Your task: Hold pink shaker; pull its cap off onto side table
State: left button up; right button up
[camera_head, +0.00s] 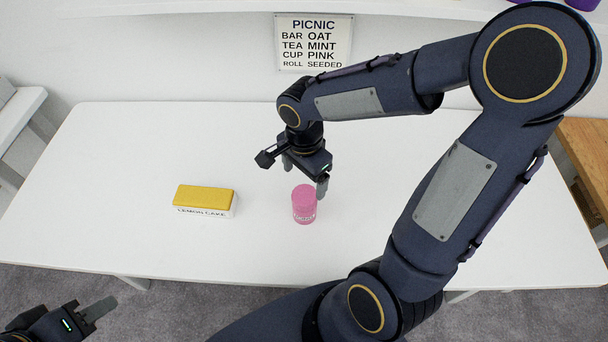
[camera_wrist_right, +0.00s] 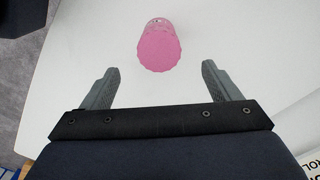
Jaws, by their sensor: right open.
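My right gripper (camera_head: 304,178) is open and empty, just behind and above the shaker. Its two fingers also show in the right wrist view (camera_wrist_right: 160,80). My left gripper (camera_head: 100,310) is at the bottom left, away from the table; only part of it shows and its opening is unclear.
A yellow-topped lemon cake box (camera_head: 205,198) lies left of the shaker on the white table (camera_head: 130,160). A wooden side table (camera_head: 588,155) stands at the right edge. A picnic sign (camera_head: 313,43) is at the back.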

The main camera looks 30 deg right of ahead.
aim_at(304, 194)
notch_tip(304, 194, down, 7)
jog(key=shift+f, duration=0.1)
dwell(0.3)
